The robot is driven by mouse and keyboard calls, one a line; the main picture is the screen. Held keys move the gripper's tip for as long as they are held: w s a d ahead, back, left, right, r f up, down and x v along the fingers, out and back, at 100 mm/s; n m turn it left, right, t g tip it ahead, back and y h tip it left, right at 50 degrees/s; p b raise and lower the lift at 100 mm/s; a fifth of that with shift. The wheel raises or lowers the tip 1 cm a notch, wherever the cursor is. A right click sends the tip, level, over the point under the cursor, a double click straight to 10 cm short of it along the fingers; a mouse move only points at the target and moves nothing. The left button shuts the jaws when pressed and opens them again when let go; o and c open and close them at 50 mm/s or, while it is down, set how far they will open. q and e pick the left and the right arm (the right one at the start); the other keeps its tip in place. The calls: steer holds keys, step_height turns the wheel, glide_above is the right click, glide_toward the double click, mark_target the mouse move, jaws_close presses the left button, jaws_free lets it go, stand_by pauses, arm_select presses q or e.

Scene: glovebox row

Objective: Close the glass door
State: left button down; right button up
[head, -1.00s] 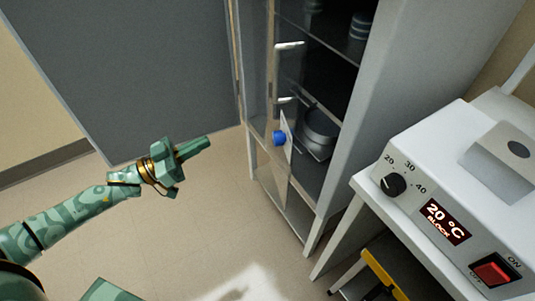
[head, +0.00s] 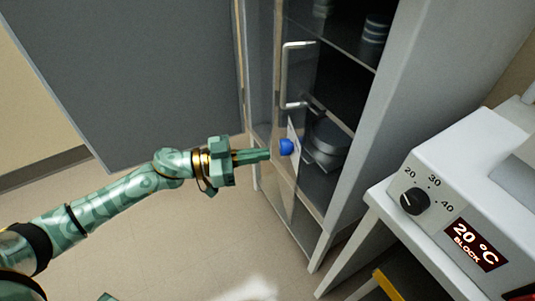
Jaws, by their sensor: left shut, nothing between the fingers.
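The glass door (head: 284,185) belongs to the tall grey cabinet and appears to stand ajar. It carries a metal bar handle (head: 286,75) and, lower down, a blue round knob (head: 287,147) beside a pale plate. My left gripper (head: 269,155) is shut and empty. Its fingertips point right and end just left of the blue knob; I cannot tell whether they touch the door.
Shelves inside the cabinet hold dark round stacked items (head: 327,140). At right, a white heating block (head: 455,185) with dial and display stands on a white bench. A grey panel (head: 140,80) stands at left. The floor (head: 170,245) in front is clear.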

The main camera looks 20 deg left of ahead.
mark_target(292, 148)
arm_select(q)
steer(key=shift+x, duration=1.1)
arm_select(e)
steer(key=shift+s+a+f, duration=0.15)
steer(key=shift+a+f, duration=0.05)
steer(key=shift+f, duration=0.05)
arm_select(q)
steer(key=shift+w+d+r, duration=0.15)
steer(key=shift+d, duration=0.05)
steer(key=w+d+p, duration=0.1)
steer(key=w+d+n+t+p, duration=0.1)
steer(key=d+p, duration=0.1)
steer(key=w+d+r+t+y+p, duration=0.1)
steer(key=d, duration=0.1)
steer(key=shift+d+n, duration=0.2)
steer(key=shift+n, duration=0.2)
steer(key=w+d+n+t+y+p, duration=0.1)
steer(key=w+d+n+t+y, duration=0.1)
steer(key=w+d, duration=0.3)
steer(key=shift+d+f+t+y, duration=0.35)
steer(key=shift+d+t+y, duration=0.15)
steer(key=shift+d+y, duration=0.3)
arm_select(e)
steer(key=shift+t, duration=0.3)
steer(key=r, duration=0.1)
steer(key=w+r, duration=0.1)
steer(key=r, duration=0.1)
steer(key=w+r, duration=0.1)
steer(key=r, duration=0.1)
steer(key=shift+w, duration=0.15)
